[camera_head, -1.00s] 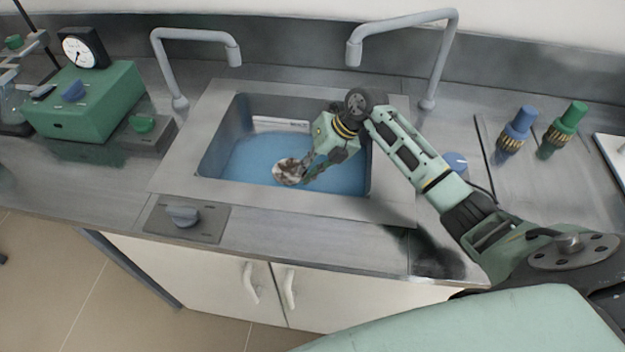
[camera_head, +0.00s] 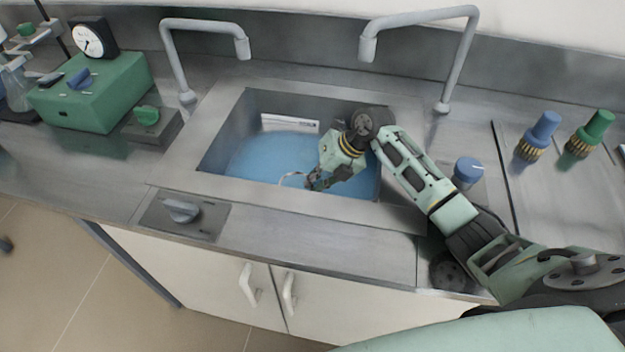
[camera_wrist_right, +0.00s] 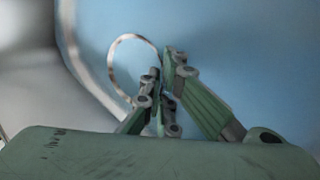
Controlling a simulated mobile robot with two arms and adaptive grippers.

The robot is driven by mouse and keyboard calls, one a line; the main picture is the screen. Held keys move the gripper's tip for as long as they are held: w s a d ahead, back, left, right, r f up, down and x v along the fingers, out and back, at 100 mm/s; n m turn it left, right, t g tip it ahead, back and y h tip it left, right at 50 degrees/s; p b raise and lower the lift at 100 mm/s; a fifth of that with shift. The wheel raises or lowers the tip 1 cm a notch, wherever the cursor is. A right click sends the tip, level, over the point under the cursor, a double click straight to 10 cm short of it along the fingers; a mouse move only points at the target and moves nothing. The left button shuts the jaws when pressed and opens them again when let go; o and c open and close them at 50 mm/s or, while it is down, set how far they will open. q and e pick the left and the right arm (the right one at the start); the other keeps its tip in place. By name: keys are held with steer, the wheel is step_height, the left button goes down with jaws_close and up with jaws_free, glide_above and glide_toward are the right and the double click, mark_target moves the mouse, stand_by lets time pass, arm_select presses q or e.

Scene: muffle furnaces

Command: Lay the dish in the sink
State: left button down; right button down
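The sink (camera_head: 205,185) is a steel basin with a blue bottom. The dish (camera_head: 291,174) is inside it, and only a thin pale curved rim shows in the head view. In the right wrist view the dish (camera_wrist_right: 116,47) appears as a thin ring against the blue, its inside looking blue too. My right gripper (camera_head: 312,183) reaches down into the basin from the right. Its fingers (camera_wrist_right: 162,70) are close together at the dish's rim and appear shut on it. Whether the dish touches the bottom is unclear. My left gripper is out of view.
Two grey taps (camera_head: 180,60) (camera_head: 455,60) stand behind the sink. A knob panel (camera_head: 205,218) lies at its front left and a blue knob (camera_head: 467,170) at its right. A green box (camera_head: 95,95) stands at left; blue and green valves (camera_head: 541,132) (camera_head: 590,130) stand at right.

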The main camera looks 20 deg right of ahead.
steer(key=c, duration=2)
jaws_free()
steer(key=shift+r, duration=0.1)
steer(key=shift+a+r+p, duration=0.1)
steer(key=shift+r+p, duration=0.25)
steer(key=v, duration=1.2)
steer(key=shift+r, duration=0.2)
